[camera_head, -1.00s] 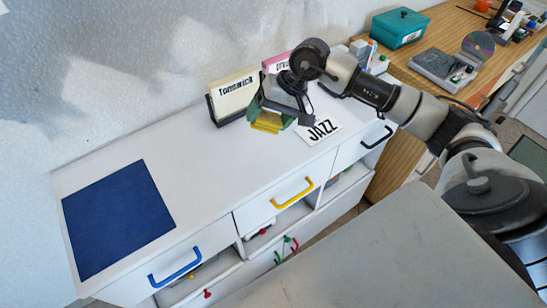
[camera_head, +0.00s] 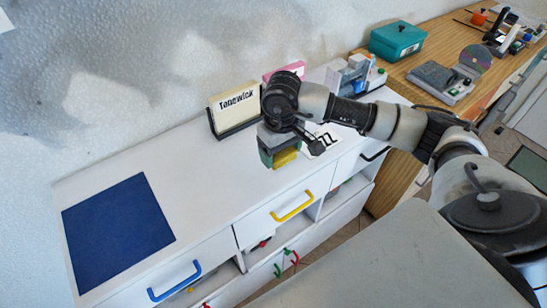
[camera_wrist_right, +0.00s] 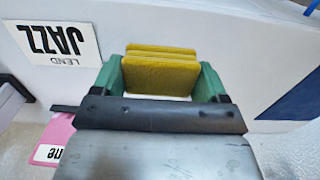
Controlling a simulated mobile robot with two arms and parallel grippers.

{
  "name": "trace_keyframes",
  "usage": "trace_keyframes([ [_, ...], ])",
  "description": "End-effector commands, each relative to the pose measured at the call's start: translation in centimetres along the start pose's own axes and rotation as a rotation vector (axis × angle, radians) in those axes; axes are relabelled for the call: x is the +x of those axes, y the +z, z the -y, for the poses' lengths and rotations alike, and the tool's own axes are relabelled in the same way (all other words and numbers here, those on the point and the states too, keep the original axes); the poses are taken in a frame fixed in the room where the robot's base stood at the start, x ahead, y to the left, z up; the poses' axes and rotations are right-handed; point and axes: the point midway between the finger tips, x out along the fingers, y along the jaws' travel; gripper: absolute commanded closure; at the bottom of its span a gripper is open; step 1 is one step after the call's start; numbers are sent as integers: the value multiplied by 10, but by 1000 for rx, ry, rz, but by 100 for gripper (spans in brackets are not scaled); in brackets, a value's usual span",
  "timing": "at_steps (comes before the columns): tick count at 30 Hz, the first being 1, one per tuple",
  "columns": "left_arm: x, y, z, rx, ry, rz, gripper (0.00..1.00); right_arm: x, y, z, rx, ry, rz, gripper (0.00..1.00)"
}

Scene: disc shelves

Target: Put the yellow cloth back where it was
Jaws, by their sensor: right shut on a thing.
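My right gripper (camera_head: 279,155) is above the white cabinet top, in front of the cream "Tonewick" sleeve. In the right wrist view its green fingers (camera_wrist_right: 160,78) are shut on the folded yellow cloth (camera_wrist_right: 160,67), one finger at each side. The cloth (camera_head: 285,158) also shows as a yellow patch below the gripper in the head view. How far it is above the cabinet top is hard to tell. My left gripper does not show in the head view.
A dark blue mat (camera_head: 118,232) lies at the left of the white cabinet top (camera_head: 215,185). The cream sleeve (camera_head: 234,102) stands in a dark holder behind my gripper. A "JAZZ" card (camera_wrist_right: 62,38) lies beside it. The top between mat and gripper is clear.

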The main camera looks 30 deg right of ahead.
Motion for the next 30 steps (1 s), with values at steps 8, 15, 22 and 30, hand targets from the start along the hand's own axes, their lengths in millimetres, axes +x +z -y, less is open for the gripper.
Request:
trace_keyframes([
  [8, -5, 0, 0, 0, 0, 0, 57, 15, -18, 9, 1, -1, 1, 45],
  [15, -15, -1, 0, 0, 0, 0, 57, 47, -17, 9, 2, -2, 4, 45],
  [22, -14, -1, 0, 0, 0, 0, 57, 52, -18, 8, 0, 0, -2, 45],
  [30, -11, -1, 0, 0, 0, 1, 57, 54, -17, 8, 1, 0, -1, 11],
])
